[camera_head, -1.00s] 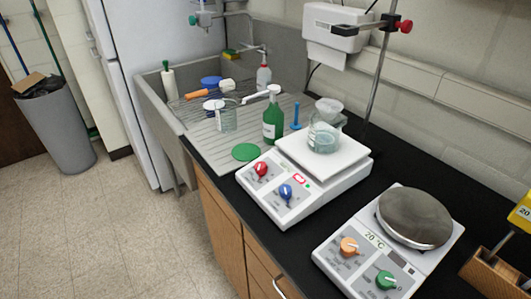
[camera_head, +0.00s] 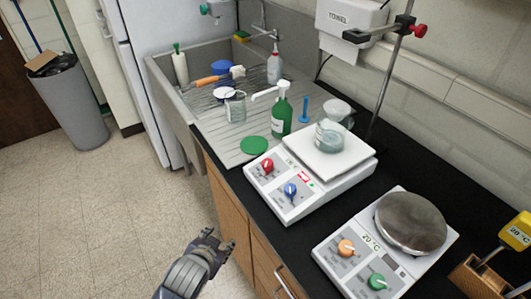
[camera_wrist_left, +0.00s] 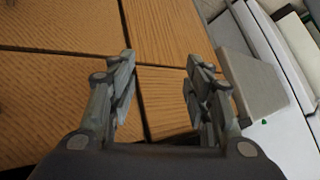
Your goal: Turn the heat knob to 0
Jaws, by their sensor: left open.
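Two white hotplate units stand on the black counter. The back unit (camera_head: 270,197) has a red knob (camera_head: 267,167) and a blue knob (camera_head: 290,190) on its front panel and carries a flask (camera_head: 331,132). The front unit (camera_head: 328,262) has an orange knob (camera_head: 346,247) and a green knob (camera_head: 377,281), with a round metal plate (camera_head: 411,222) on top. The knob labels are too small to read, so I cannot tell which is heat. My left gripper (camera_head: 224,241) is open and empty, in front of the wooden cabinet, below and left of the knobs. In the left wrist view it (camera_wrist_left: 161,85) faces the cabinet doors.
The counter edge and wooden cabinet (camera_head: 232,222) lie between my left gripper and the units. A green bottle (camera_head: 281,112) and a blue stand (camera_head: 304,110) are behind the back unit. A metal rod (camera_head: 389,85) rises behind.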

